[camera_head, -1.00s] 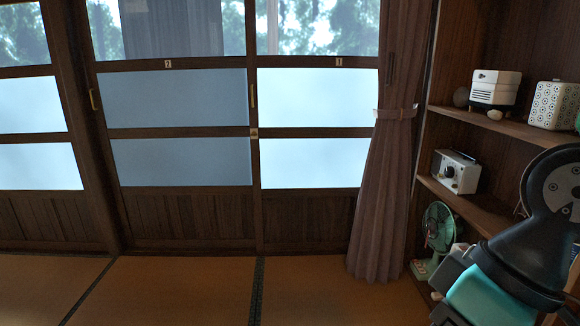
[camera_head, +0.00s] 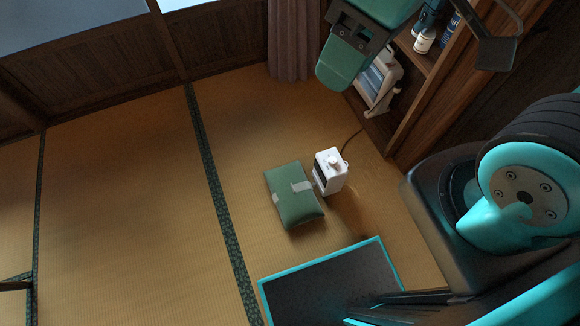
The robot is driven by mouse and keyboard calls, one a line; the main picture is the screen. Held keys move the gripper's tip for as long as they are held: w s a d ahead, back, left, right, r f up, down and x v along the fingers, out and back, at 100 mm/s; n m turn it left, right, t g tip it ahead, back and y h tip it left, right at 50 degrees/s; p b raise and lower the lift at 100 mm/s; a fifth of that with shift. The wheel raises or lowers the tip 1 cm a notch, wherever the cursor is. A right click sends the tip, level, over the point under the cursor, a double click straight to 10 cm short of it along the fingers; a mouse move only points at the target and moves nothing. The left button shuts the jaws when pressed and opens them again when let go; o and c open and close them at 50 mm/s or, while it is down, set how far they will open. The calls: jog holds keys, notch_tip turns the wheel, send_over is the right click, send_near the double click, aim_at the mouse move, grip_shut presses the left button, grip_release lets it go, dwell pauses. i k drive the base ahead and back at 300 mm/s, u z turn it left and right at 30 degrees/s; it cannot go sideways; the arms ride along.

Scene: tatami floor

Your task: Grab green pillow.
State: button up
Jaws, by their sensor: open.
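The green pillow (camera_head: 289,205) lies flat on the tatami floor in the head view, right of the dark green mat border. It has pale patches on its right and left sides. My gripper (camera_head: 416,64) shows at the top right, with one teal finger and one dark finger spread wide apart. It is open, nothing shows between the fingers, and it is clear of the pillow. Part of my arm is cut off by the top edge.
A small white appliance (camera_head: 331,170) with a dark cord stands against or very near the pillow's right side. A wooden shelf (camera_head: 440,85) stands at the upper right, with a white item (camera_head: 378,82) low in it. A curtain (camera_head: 289,40) hangs behind. Tatami left of the pillow is clear.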

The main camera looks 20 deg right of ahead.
aim_at(294, 197)
jog(key=z, duration=1.85)
jog(key=k, duration=0.7)
jog(key=u, duration=1.85)
jog(key=i, duration=0.55)
jog(key=u, duration=0.05)
